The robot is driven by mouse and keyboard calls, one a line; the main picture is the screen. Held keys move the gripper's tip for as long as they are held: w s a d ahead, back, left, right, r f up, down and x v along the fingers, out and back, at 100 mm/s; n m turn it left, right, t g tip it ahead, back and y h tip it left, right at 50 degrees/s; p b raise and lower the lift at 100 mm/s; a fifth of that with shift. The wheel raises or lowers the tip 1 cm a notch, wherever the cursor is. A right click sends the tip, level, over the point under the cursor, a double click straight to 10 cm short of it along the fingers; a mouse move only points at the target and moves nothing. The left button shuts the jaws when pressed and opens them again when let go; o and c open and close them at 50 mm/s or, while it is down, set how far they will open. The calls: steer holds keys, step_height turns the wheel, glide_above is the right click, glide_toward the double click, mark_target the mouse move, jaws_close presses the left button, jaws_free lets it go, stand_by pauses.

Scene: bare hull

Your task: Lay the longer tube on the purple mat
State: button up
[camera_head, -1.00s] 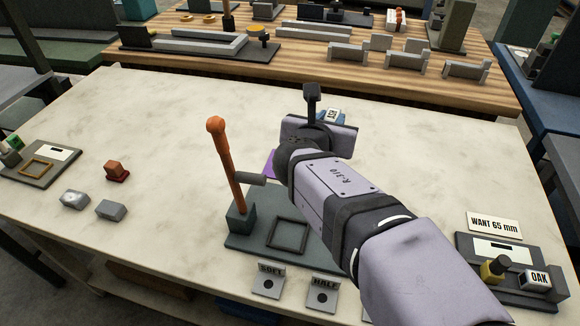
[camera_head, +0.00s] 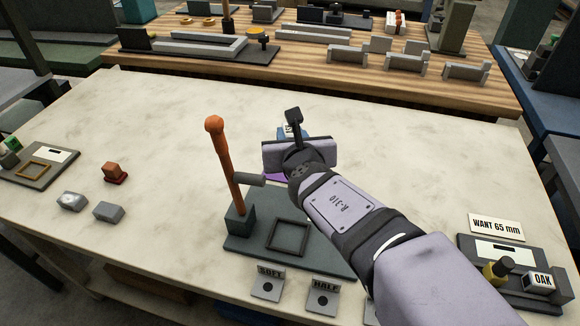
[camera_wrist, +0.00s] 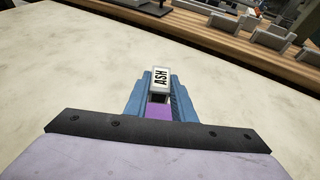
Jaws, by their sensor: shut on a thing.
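My gripper (camera_head: 291,134) is over the middle of the pale bench, mostly hidden by my own wrist in the head view. In the wrist view its blue fingers (camera_wrist: 160,84) are shut on a white piece labelled ASH (camera_wrist: 160,76). Its full length is hidden, so I cannot tell if it is the longer tube. The purple mat (camera_head: 273,177) shows only as a sliver beside my wrist. Purple (camera_wrist: 158,112) also shows between the fingers. An OAK-labelled piece (camera_head: 541,280) sits in a dark station at the right.
An upright orange-handled lever (camera_head: 223,165) stands on a dark base plate (camera_head: 320,255), left of my arm. SOFT and HALF tags (camera_head: 270,283) stand at the front edge. Small blocks (camera_head: 109,212) lie at the left. The back left of the bench is clear.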

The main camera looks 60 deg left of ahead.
steer(key=shift+f+b, duration=2.5)
steer(key=shift+f, duration=1.85)
steer(key=shift+f, duration=0.15)
steer(key=o, duration=1.1)
steer(key=shift+c, duration=0.2)
steer(key=shift+r, duration=0.25)
steer(key=v, duration=1.2)
steer(key=shift+w, duration=0.1)
